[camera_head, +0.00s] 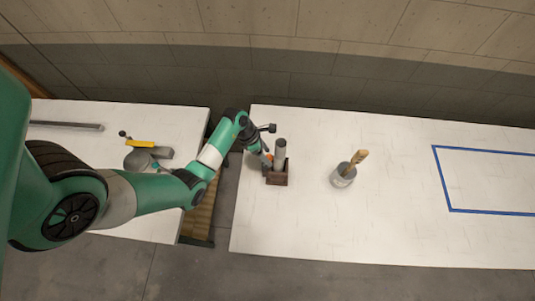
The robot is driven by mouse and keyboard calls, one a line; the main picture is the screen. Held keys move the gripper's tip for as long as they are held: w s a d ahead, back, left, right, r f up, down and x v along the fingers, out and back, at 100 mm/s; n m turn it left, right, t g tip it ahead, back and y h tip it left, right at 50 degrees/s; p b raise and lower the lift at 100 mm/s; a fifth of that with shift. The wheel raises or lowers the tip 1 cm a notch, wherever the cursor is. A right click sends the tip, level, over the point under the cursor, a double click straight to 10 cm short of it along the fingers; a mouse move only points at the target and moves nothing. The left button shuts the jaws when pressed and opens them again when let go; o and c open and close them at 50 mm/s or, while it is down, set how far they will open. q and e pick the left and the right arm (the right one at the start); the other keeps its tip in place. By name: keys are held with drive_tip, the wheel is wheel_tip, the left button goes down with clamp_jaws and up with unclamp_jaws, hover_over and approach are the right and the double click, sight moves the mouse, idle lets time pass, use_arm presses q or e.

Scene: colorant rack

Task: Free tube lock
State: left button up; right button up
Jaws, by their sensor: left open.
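A grey tube (280,152) stands upright in a small dark brown holder (277,178) near the left end of the right-hand table. My left gripper (266,160) is at the left side of the tube, close to the holder. It is open. A small orange part shows by the gripper, but I cannot tell what it belongs to. The tube lock cannot be made out at this size. My right gripper is not in view.
A grey pot with a wooden-handled tool (343,175) stands right of the holder. A blue outlined rectangle (440,178) marks the right table. A gap separates the tables. The left table (180,120) carries a yellow-topped item (140,144) and a grey bar (66,125).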

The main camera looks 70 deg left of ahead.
use_arm(q)
drive_tip(key=shift+w+d+f, duration=0.1)
drive_tip(key=shift+w+f, duration=0.1)
drive_tip(key=shift+f, duration=0.25)
clamp_jaws()
idle(1.1)
